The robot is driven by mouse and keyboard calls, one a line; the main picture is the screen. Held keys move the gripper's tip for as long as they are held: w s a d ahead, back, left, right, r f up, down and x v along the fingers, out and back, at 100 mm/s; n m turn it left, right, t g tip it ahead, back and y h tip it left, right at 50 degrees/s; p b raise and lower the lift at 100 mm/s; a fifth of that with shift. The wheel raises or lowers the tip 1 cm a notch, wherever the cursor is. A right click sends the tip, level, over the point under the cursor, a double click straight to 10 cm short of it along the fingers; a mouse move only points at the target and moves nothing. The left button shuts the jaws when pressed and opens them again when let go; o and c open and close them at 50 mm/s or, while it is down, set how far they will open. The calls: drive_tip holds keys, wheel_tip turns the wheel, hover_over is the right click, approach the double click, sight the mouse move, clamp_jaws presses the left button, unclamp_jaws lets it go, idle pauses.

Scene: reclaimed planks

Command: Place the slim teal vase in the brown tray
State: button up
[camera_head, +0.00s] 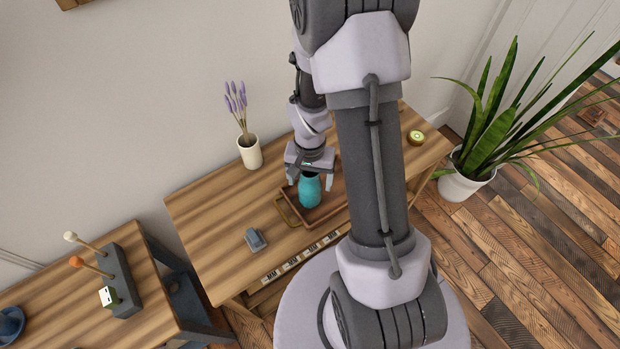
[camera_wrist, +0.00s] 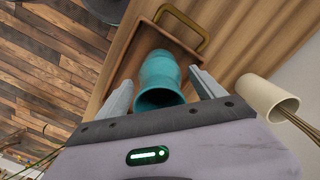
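The slim teal vase (camera_head: 310,190) stands upright, as far as I can tell, inside the brown tray (camera_head: 334,212) on the wooden table. My gripper (camera_head: 311,182) is above the tray, pointing down, with its fingers on either side of the vase's upper part. In the wrist view the vase (camera_wrist: 160,78) sits between the two fingers of my gripper (camera_wrist: 160,77), with a narrow gap on each side. The gripper is open. The tray (camera_wrist: 146,38) shows behind the vase, with a brass handle (camera_wrist: 203,42). My arm hides the tray's right part in the head view.
A cream vase with lavender (camera_head: 250,152) stands at the back left of the table, and also shows in the wrist view (camera_wrist: 268,100). A small grey object (camera_head: 256,239) lies front left. A halved kiwi (camera_head: 416,138) is at the right. A potted plant (camera_head: 466,178) stands beyond.

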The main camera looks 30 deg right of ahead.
wheel_tip(320, 180, up, 19)
drive_tip(key=t+p, duration=0.1)
drive_tip(key=p, duration=0.4)
hover_over(300, 189)
drive_tip(key=s+a+r+n+t+y, duration=0.1)
drive_tip(key=s+a+r+n+t, duration=0.1)
drive_tip(key=s+a+r, duration=0.3)
drive_tip(key=s+a+r+n+t+y, duration=0.1)
drive_tip(key=s+a+r+n+t, duration=0.1)
drive_tip(key=s+a+r, duration=0.4)
wheel_tip(300, 189, up, 5)
drive_tip(key=shift+s+a+f+t, duration=0.2)
drive_tip(key=shift+s+a+t, duration=0.05)
drive_tip(key=shift+a+t, duration=0.15)
